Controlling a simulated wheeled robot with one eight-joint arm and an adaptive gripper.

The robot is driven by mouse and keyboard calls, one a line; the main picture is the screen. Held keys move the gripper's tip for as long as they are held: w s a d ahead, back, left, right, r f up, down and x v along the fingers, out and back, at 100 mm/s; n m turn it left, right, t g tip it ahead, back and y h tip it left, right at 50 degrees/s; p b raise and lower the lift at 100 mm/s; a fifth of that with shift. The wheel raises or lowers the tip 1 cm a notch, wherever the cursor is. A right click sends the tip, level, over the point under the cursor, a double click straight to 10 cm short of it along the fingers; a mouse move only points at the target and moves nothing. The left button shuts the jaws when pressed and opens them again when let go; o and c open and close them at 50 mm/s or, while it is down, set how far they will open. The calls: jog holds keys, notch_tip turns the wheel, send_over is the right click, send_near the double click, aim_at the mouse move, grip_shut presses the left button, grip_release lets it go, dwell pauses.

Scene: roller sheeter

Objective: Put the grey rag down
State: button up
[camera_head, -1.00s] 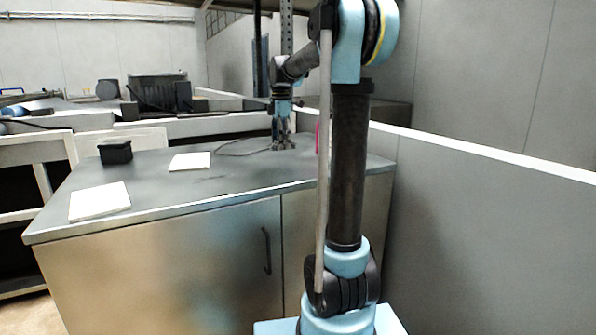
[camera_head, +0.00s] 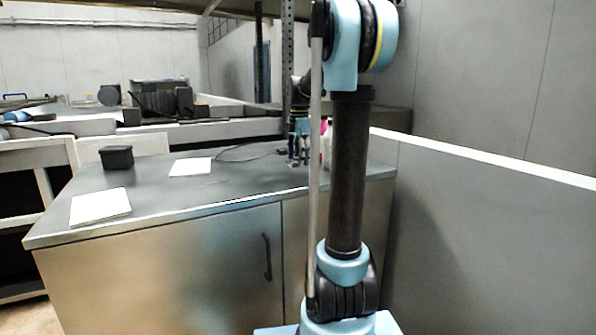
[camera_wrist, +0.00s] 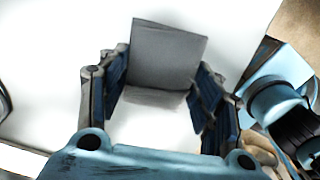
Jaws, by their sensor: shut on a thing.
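The grey rag (camera_wrist: 165,58) shows in the wrist view as a flat, folded grey square between the two fingers of my gripper (camera_wrist: 160,97). My gripper is shut on it. In the head view my gripper (camera_head: 298,158) points down at the right part of the metal-topped counter (camera_head: 235,185), partly beside my own arm. The rag is too small and dark to make out clearly there. I cannot tell whether it touches the counter.
Two white square sheets (camera_head: 101,206) (camera_head: 191,167) and a black box (camera_head: 116,157) lie on the counter's left half. A thin dark cable (camera_head: 235,153) runs near the back. A pale bottle (camera_head: 326,150) stands right of my gripper. The counter's front middle is clear.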

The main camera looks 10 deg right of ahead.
aim_at(299, 174)
jog(key=shift+f, duration=2.1)
jog(key=o, duration=1.3)
notch_tip(299, 174, up, 12)
jog(key=shift+r, duration=0.1)
jog(key=s+f+m+t, duration=0.1)
jog(key=s+f+m, duration=0.9)
jog(key=s+f, duration=0.4)
jog(key=s+f+m+t, duration=0.1)
jog(key=s+f+m, duration=1)
jog(key=s, duration=0.9)
notch_tip(299, 174, down, 4)
jog(key=shift+s+r, duration=0.1)
jog(key=shift+s, duration=0.3)
